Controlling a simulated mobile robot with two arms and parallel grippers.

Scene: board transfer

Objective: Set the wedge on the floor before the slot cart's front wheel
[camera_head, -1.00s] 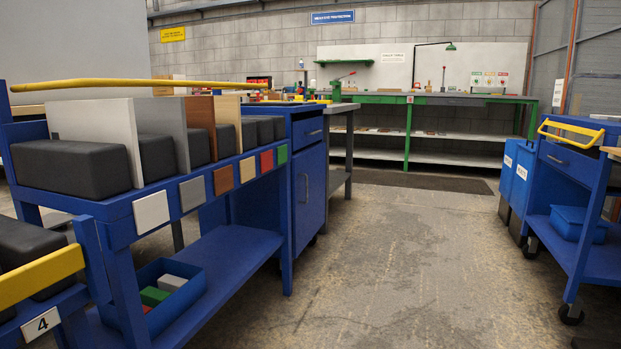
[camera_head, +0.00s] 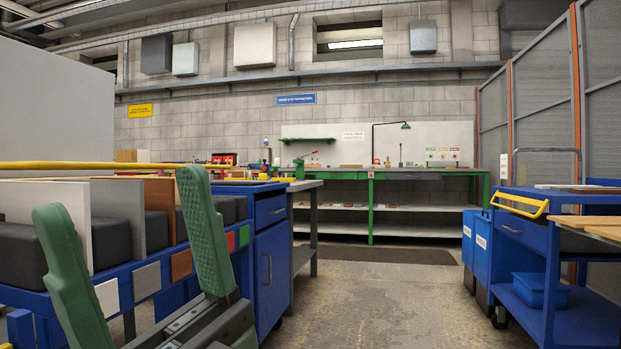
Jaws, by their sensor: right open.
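The blue slot cart (camera_head: 255,268) stands at the left, with upright boards between dark blocks on its top and coloured tags along its edge. Its front wheel cannot be made out. My right gripper (camera_head: 121,197) rises from the bottom left with two green fingers spread wide and nothing between them. It shows in front of the slot cart and covers part of its side. No wedge can be seen. My left gripper is not in view.
A blue cart (camera_head: 525,236) with a yellow handle and casters stands at the right, next to blue bins (camera_head: 476,245). A green-framed workbench (camera_head: 420,178) lines the back wall. The concrete floor (camera_head: 380,300) between the carts is clear.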

